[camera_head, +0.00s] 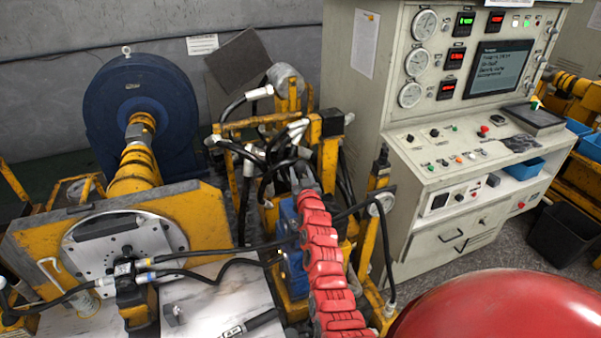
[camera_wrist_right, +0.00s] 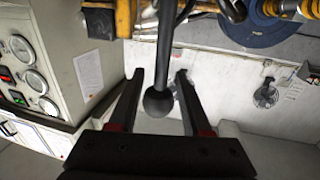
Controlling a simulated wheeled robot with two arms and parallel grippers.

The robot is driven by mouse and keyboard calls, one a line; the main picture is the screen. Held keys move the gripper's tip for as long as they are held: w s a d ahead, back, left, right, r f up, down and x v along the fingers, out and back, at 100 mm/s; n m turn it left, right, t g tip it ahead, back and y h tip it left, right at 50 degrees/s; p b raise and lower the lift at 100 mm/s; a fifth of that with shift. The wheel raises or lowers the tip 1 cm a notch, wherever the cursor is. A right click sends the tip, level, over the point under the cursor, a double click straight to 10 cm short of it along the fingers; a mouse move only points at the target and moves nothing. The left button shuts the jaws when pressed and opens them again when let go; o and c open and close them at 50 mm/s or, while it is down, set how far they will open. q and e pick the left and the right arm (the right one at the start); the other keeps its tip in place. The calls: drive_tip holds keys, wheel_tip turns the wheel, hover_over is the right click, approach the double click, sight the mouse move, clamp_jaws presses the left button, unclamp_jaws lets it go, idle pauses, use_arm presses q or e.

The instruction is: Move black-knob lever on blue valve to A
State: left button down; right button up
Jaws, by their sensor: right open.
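The blue valve (camera_head: 290,255) stands in the yellow frame at the middle of the head view, partly hidden by my red right arm. In the right wrist view, a dark lever (camera_wrist_right: 166,52) ends in a round black knob (camera_wrist_right: 158,102). The knob lies between the two open fingers of my right gripper (camera_wrist_right: 159,73), with a gap showing on both sides. In the head view, my right gripper (camera_head: 303,180) is at the end of the red arm, among hoses above the valve. The knob cannot be made out there. My left gripper is not in view.
Black hoses with white fittings (camera_head: 260,92) crowd the space around the right gripper. A grey control cabinet (camera_head: 405,240) with gauges and a screen stands to the right. A blue round motor (camera_head: 135,95) and yellow mount (camera_head: 200,215) are at left.

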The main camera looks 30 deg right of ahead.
clamp_jaws()
drive_tip(key=shift+r, duration=0.1)
